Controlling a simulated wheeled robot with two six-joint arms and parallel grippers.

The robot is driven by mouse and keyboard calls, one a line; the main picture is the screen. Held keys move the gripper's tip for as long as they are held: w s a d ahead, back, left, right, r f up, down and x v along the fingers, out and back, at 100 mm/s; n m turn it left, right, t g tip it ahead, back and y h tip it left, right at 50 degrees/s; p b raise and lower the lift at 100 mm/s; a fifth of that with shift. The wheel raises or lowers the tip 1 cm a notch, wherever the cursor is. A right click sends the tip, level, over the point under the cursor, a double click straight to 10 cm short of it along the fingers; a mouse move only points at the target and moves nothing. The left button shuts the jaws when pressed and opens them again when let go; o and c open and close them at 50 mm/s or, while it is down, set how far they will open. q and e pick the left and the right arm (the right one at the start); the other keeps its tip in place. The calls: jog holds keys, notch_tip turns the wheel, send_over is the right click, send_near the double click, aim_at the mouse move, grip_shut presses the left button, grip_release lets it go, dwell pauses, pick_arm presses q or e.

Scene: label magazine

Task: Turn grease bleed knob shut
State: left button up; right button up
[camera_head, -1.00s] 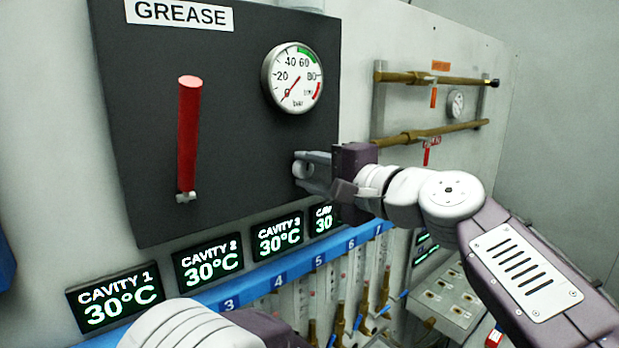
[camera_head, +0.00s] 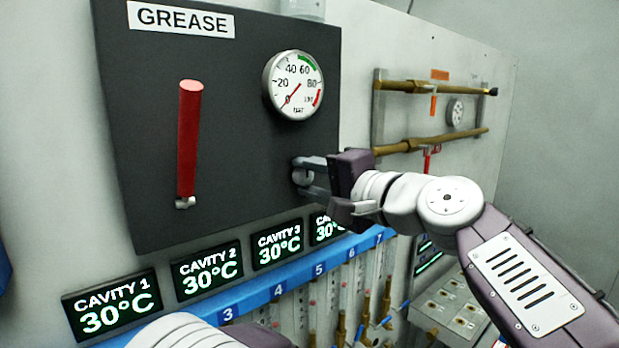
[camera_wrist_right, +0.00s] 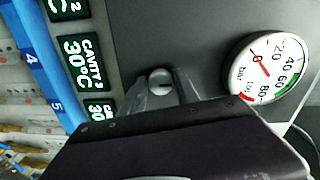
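The grease bleed knob (camera_head: 300,175) is a small, pale round knob low on the right part of the dark grease panel (camera_head: 240,130). My right gripper (camera_head: 306,175) is at it, with one finger on each side. In the right wrist view the knob (camera_wrist_right: 160,80) shows as a slotted disc between the fingertips of my right gripper (camera_wrist_right: 162,84), which appear closed on its sides. The exact contact is partly hidden. The gauge (camera_head: 293,84) above has its red needle near 0. My left gripper is out of view; only part of that arm shows at the bottom.
A red lever (camera_head: 189,140) stands upright on the panel's left. Lit cavity displays (camera_head: 207,270) and a blue numbered rail (camera_head: 290,285) run below the panel.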

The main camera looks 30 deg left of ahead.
jog(key=shift+o, duration=0.7)
jog(key=shift+s+d+b, duration=0.1)
jog(key=shift+d+b, duration=0.25)
jog(key=b+v, duration=0.3)
jog(key=v, duration=0.5)
jog(key=shift+s, duration=0.15)
